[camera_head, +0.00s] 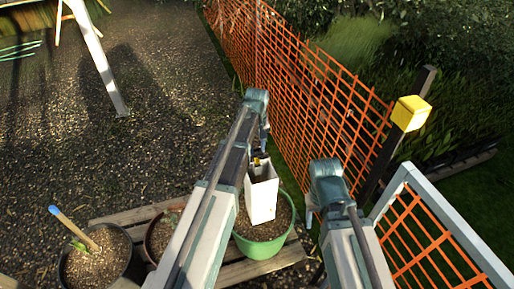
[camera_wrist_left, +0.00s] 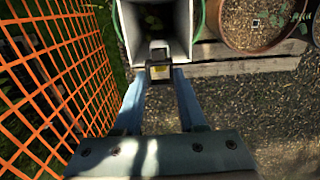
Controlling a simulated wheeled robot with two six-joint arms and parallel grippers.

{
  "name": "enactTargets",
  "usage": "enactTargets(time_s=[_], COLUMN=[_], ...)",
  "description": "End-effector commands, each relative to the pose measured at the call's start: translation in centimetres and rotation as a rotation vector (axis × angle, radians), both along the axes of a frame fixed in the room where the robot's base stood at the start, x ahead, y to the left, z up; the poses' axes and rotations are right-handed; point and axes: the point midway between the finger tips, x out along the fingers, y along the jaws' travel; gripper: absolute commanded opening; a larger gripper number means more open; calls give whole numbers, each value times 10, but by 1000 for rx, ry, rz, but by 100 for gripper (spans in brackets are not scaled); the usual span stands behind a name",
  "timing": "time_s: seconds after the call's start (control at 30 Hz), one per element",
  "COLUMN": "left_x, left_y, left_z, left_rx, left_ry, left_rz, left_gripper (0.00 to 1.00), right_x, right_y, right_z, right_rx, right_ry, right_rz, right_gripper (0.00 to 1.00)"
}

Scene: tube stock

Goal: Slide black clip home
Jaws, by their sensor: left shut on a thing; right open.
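A white square tube (camera_head: 262,198) stands upright in the green pot (camera_head: 264,246). The left wrist view looks down into its open top (camera_wrist_left: 122,22). My left gripper (camera_head: 262,150) is at the tube's upper rim. It is shut on the small black clip (camera_wrist_left: 160,71), which has a yellow patch and a pale upper part. In the left wrist view, the clip overlaps the tube's near rim; I cannot tell how far it sits on the wall. My right gripper (camera_head: 313,213) is open and empty, to the right of the tube and apart from it.
The pot stands on a wooden pallet (camera_head: 232,272) beside other soil-filled pots (camera_head: 98,268), one holding a blue-tipped stake (camera_head: 72,228). Orange mesh fence (camera_head: 300,85) runs behind and right, with a yellow-capped post (camera_head: 411,112).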

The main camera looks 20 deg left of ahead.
Motion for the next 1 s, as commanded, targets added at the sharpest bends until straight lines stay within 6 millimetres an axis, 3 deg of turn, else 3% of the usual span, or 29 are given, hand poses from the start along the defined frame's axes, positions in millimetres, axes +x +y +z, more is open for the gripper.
enactTargets(time_s=[1.0], left_x=[0], left_y=[0], left_z=[-4], left_rx=[0], left_ry=[0], left_rz=[0], left_gripper=[0], right_x=[0], right_y=[0], right_z=[-4], right_rx=[0], right_ry=[0], right_rz=[0], right_gripper=[57])
